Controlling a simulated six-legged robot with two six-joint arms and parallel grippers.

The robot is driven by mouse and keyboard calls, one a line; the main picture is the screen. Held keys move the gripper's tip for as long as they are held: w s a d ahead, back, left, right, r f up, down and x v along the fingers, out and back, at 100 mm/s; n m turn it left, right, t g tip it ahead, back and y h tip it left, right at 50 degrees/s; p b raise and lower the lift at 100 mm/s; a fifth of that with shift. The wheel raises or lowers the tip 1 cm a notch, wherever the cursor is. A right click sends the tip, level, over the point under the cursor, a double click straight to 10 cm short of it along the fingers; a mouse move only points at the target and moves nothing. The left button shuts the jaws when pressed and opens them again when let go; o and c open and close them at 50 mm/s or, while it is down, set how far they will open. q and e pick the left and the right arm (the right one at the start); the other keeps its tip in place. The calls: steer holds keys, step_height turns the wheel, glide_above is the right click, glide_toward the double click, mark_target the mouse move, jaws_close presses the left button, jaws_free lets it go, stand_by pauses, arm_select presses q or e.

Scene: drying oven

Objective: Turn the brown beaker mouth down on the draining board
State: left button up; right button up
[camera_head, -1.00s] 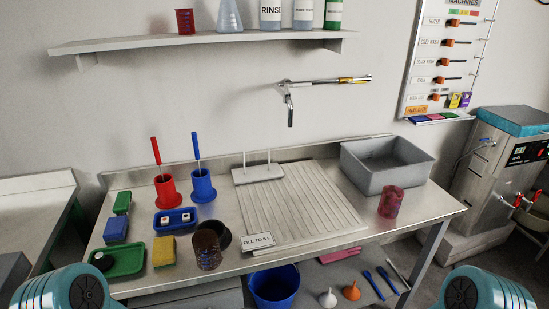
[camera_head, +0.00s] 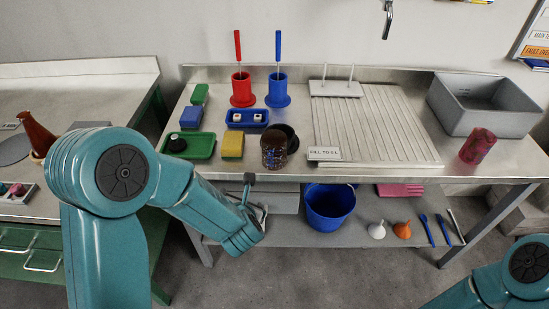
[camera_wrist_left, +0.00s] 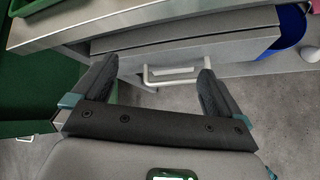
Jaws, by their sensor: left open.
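The brown beaker (camera_head: 274,149) stands near the front edge of the steel bench, just left of the draining board, with a dark round piece behind it. Which way its mouth faces is hard to tell. The ribbed draining board (camera_head: 372,125) is bare apart from a rack at its back left and a sign at its front left. My left gripper (camera_wrist_left: 155,80) is open and empty, in front of the bench and below its top, facing a drawer handle in the left wrist view. In the head view it is at the end of my left arm, left of and below the beaker. My right gripper is out of view.
A yellow sponge (camera_head: 232,146) and green tray (camera_head: 201,146) lie left of the beaker. A red-purple beaker (camera_head: 477,146) and grey basin (camera_head: 490,104) stand right of the board. A blue bucket (camera_head: 329,207) is on the shelf below.

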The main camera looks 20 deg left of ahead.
arm_select(q)
step_height(320, 180, up, 5)
steer(key=w+d+n+t+y+b, duration=0.1)
steer(key=w+d+n+t+b, duration=0.1)
steer(key=n, duration=0.2)
steer(key=t+h+b, duration=0.2)
steer(key=t+b, duration=0.1)
steer(key=b, duration=0.1)
glide_toward(274, 144)
steer(key=p+x, duration=0.1)
steer(key=x, duration=0.6)
steer(key=shift+w+a+f, duration=0.2)
steer(key=shift+a, duration=0.05)
steer(key=x, duration=0.5)
steer(key=shift+w+f+p, duration=0.1)
steer(key=shift+w+p, duration=0.15)
steer(key=shift+p, duration=0.15)
steer(key=shift+d, duration=0.1)
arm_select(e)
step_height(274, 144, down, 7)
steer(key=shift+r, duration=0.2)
arm_select(q)
steer(key=c, duration=1)
steer(key=shift+c, duration=0.5)
